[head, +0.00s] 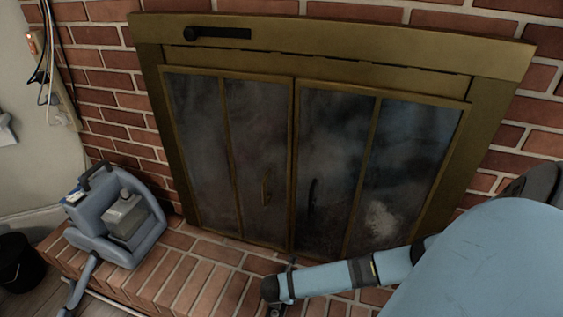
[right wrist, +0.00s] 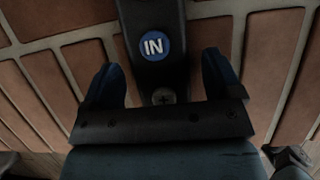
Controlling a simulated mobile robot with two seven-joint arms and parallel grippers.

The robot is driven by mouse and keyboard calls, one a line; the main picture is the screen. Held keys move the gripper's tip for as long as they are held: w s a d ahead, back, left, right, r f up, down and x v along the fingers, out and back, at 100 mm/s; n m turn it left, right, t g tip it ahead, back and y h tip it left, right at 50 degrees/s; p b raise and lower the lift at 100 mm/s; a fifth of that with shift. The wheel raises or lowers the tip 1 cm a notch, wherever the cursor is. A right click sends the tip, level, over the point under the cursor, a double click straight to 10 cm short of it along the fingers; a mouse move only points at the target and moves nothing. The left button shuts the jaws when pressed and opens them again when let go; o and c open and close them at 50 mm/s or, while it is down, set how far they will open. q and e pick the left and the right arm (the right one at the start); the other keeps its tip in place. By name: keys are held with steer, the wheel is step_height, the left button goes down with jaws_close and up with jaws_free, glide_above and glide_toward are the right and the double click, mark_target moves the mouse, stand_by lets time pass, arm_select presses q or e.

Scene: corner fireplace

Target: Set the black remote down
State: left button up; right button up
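The black remote (right wrist: 153,18) shows in the right wrist view as a long dark bar with a round blue "IN" mark and a screw. It runs from the top edge down between the fingers of my right gripper (right wrist: 160,85). The fingers stand apart, with a visible gap on each side of it. In the head view my right gripper (head: 278,288) is low over the brick hearth, in front of the fireplace doors, with a small dark piece at its tip. I cannot tell whether the remote rests on the bricks. My left gripper is out of view.
The brick hearth (head: 190,275) runs below the brass-framed fireplace (head: 300,150). A blue-grey machine (head: 115,215) stands on it at the left. A black bucket (head: 18,262) is at the far left. Hearth bricks between the machine and my right gripper are clear.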

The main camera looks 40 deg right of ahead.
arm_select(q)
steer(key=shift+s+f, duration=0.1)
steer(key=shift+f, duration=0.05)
arm_select(e)
steer(key=p+v, duration=0.2)
steer(key=v, duration=0.1)
steer(key=shift+r, duration=0.25)
steer(key=p+v, duration=0.2)
steer(key=v, duration=0.1)
steer(key=shift+a+r, duration=0.1)
steer(key=shift+r, duration=0.3)
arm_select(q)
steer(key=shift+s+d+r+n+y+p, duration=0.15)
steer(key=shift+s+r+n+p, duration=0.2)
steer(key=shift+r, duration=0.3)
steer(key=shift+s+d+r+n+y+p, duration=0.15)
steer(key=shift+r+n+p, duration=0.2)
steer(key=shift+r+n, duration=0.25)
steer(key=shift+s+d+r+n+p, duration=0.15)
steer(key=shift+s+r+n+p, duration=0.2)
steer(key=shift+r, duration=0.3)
arm_select(e)
steer(key=shift+v, duration=2.5)
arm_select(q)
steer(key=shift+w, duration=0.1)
arm_select(e)
steer(key=shift+s+a+f, duration=0.1)
steer(key=shift+a, duration=0.05)
